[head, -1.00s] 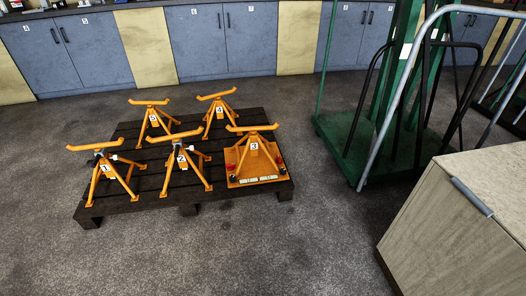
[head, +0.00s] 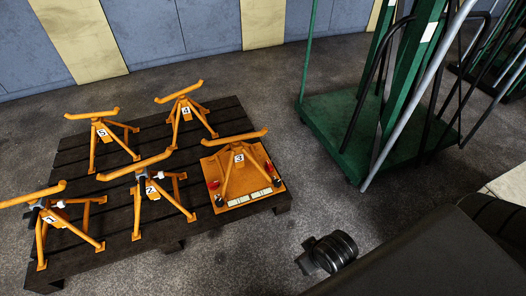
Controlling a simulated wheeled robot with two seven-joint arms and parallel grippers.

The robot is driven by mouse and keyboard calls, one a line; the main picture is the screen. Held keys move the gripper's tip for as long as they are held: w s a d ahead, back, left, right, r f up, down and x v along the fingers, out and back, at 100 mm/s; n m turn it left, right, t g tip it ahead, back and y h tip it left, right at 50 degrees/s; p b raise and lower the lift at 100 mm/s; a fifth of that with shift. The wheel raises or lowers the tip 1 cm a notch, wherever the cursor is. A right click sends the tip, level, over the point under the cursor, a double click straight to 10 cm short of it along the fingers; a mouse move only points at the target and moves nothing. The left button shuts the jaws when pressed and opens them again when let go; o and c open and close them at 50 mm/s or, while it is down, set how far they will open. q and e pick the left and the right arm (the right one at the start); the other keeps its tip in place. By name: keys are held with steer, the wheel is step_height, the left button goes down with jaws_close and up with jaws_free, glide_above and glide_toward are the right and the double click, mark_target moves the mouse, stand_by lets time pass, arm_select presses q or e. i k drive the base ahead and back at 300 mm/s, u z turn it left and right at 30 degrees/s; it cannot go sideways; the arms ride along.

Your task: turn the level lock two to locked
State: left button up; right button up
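Several orange numbered stands are on a dark slatted pallet (head: 185,230). Stand 2 (head: 150,187) is at the front middle, with a small dark and white fitting near its neck. Stand 3 (head: 238,160) is at the right on an orange base plate (head: 258,187). The plate carries small red and dark fittings and pale label strips at its front edge. The strips are too small to read, and I cannot tell which fitting is level lock two. A dark end piece (head: 306,261), apparently my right gripper, is right of the pallet, apart from the stands. Its fingers are unclear. My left gripper is out of view.
Stand 1 (head: 50,217), stand 5 (head: 102,132) and stand 4 (head: 186,112) share the pallet. A green trolley (head: 330,135) with upright posts and grey and black bars stands behind right. Blue cabinets (head: 210,28) line the back. Grey floor is open between pallet and trolley.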

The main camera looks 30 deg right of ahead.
mark_target(268, 168)
steer(key=z, duration=0.35)
steer(key=i, duration=0.75)
steer(key=z, duration=1.25)
steer(key=i, duration=0.55)
steer(key=z, duration=0.6)
